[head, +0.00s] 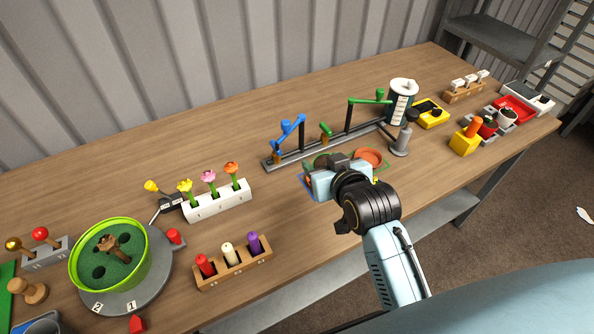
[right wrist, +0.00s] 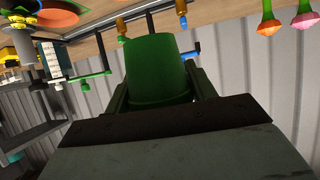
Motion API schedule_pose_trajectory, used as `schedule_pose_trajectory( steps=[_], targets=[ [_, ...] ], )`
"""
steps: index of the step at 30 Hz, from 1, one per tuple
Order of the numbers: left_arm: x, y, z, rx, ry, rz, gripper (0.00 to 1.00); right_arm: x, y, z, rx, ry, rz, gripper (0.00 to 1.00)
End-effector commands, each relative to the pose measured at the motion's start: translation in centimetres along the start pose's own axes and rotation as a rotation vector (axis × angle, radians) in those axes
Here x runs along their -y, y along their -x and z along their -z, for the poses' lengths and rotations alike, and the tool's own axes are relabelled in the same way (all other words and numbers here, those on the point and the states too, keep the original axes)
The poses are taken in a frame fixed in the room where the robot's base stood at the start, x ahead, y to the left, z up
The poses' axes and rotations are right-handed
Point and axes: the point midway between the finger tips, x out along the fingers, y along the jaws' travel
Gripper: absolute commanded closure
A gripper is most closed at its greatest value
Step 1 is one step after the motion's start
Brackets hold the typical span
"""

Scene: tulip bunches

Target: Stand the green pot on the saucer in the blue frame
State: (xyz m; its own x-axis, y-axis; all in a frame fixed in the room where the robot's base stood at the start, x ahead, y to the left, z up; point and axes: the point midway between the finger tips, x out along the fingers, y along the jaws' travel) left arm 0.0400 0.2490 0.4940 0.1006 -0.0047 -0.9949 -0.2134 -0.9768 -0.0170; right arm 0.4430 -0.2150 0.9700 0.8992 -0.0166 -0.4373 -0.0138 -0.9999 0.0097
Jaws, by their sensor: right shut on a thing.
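The green pot (right wrist: 158,70) fills the middle of the right wrist view, between the two fingers of my right gripper (right wrist: 155,95). My right gripper is shut on it. In the head view the right gripper (head: 324,178) is over the table's front middle and hides most of the pot. The blue frame (head: 303,182) shows only as a thin edge at the gripper's left; its saucer is mostly hidden under the gripper. I cannot tell whether the pot touches it. An orange saucer (head: 368,156) lies in a green frame (head: 386,166) to the right. My left gripper is not in view.
A grey rail (head: 285,158) with blue and green arms stands close behind the gripper. A grey post (head: 401,142) and a white-and-green cylinder (head: 402,100) stand to the right. Tulips in a white block (head: 217,201) and candles in a wooden rack (head: 232,264) are to the left.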

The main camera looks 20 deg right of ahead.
Motion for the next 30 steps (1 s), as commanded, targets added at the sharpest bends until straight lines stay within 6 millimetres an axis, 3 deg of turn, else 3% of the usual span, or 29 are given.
schedule_pose_trajectory(
  steps=[3,9,12,18,30],
  targets=[
    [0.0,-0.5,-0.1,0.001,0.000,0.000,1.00,-1.4,-4.2,0.7,-0.003,-0.004,-0.016,0.69],
    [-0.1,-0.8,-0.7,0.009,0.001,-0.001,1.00,-3.2,-8.8,1.9,-0.003,-0.020,-0.031,0.69],
    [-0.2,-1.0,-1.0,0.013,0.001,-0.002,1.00,-3.6,-9.9,1.5,0.000,-0.026,-0.035,0.69],
    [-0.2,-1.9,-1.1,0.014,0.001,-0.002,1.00,-3.6,-11.7,-1.9,0.002,-0.027,-0.035,0.69],
    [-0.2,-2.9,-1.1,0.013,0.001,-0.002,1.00,-3.6,-13.5,-5.8,0.001,-0.026,-0.035,0.69]
  ],
)
